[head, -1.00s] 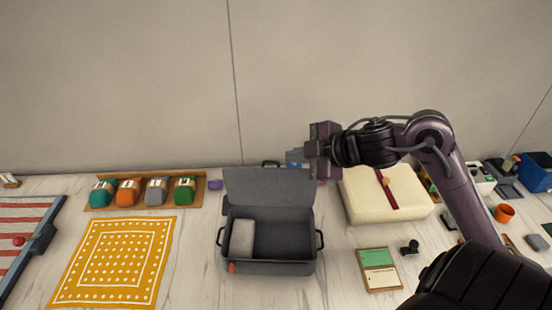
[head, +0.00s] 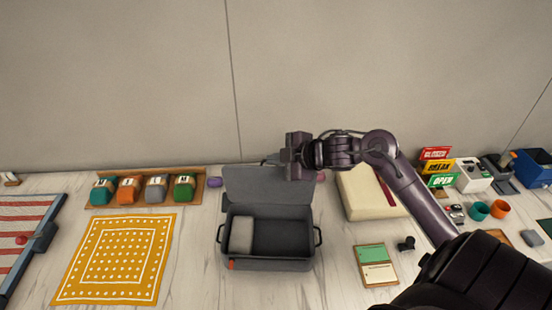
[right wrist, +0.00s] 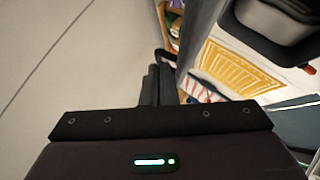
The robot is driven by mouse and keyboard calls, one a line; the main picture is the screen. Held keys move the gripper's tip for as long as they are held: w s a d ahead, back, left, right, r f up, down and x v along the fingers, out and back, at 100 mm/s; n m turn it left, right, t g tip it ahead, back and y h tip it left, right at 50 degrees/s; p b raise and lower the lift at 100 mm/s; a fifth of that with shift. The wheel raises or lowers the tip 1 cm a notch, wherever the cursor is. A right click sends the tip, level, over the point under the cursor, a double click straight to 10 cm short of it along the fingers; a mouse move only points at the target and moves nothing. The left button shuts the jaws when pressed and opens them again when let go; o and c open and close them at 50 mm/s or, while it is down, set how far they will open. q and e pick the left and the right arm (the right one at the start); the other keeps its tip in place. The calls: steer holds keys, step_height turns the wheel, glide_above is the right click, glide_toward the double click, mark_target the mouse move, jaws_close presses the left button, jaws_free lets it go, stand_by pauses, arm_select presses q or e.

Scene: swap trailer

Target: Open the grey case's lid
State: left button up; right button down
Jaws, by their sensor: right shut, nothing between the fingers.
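The grey case (head: 268,265) stands on the table with its lid (head: 262,192) raised along its back edge, so the inside is open to view. A light grey block (head: 241,234) lies in its left part. An orange tab shows on its front. My right gripper (head: 268,160) is at the lid's top edge, near its right half, shut and empty. Whether it touches the lid cannot be told. The right wrist view shows the shut fingers (right wrist: 155,85) and part of the case (right wrist: 270,25) at the upper right. My left gripper is out of view.
Left of the case are a yellow patterned cloth (head: 115,258) and a wooden tray with several coloured pieces (head: 183,188). Right of it are a cream box (head: 365,197) and a green-and-cream card (head: 376,266). The wall rises close behind.

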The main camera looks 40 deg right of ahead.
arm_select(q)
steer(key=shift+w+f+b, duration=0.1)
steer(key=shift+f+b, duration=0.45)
arm_select(e)
steer(key=w+d+f, duration=0.1)
steer(key=w+d, duration=0.4)
steer(key=w, duration=0.1)
steer(key=shift+w+f, duration=0.2)
steer(key=shift+w, duration=0.1)
steer(key=shift+s, duration=0.1)
